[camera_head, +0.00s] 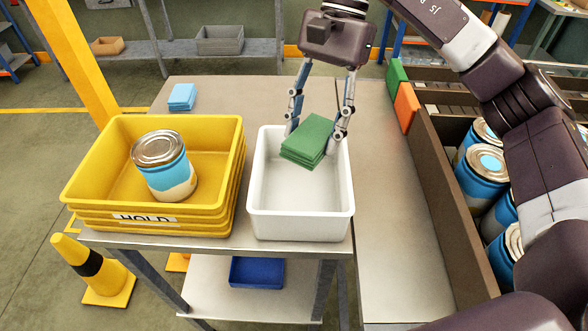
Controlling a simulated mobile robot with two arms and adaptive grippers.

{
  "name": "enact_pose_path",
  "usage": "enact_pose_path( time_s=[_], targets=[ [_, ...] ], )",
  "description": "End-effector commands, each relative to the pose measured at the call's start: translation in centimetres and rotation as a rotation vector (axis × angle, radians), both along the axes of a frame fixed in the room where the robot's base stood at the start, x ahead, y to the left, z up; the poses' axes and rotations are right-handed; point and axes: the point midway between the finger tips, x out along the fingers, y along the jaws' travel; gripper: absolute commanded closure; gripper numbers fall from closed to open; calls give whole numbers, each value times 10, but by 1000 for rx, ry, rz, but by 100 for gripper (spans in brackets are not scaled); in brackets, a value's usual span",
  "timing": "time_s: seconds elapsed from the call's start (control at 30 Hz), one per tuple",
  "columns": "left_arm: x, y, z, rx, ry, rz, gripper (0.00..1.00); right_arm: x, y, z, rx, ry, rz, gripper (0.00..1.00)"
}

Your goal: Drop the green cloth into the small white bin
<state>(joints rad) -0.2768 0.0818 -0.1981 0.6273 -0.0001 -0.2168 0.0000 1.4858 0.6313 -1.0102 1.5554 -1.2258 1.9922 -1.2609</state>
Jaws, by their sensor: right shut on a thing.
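The green cloth (308,139) is a folded, layered square. My right gripper (316,134) comes down from the top of the head view and is shut on the cloth, with a finger at either side of it. The small white bin (299,226) stands on the grey table, open at the top. The cloth is over the far part of the bin's opening, apart from the bin's bare floor in the picture. Its exact height above the floor is hard to tell. My left gripper is not in view.
A yellow bin marked HOLD (84,190) holds a blue-labelled can (163,167) left of the white bin. A folded light blue cloth (182,97) lies behind it. A brown-walled conveyor (440,190) with several cans is at right. A blue tray (257,272) sits on the lower shelf.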

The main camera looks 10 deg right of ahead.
Motion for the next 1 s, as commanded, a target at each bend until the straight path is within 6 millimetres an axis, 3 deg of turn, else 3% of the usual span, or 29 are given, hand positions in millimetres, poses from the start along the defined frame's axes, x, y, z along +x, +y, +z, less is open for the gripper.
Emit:
enact_pose_path(
  time_s=[0.13,0.3,0.43,0.63,0.87,0.9,1.0],
  targets=[
    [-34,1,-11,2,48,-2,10,0,0,-13,-1,1,-1,76],
    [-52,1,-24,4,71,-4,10,0,0,-34,-1,2,0,76],
    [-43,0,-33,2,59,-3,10,0,0,-49,-1,3,-1,76],
    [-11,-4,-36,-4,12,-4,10,0,0,-59,0,0,-1,76],
    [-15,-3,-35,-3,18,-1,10,0,0,-58,0,0,-1,76],
    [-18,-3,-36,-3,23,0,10,0,0,-58,0,0,-1,49],
    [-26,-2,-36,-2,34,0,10,0,0,-58,0,0,-1,38]
  ],
)
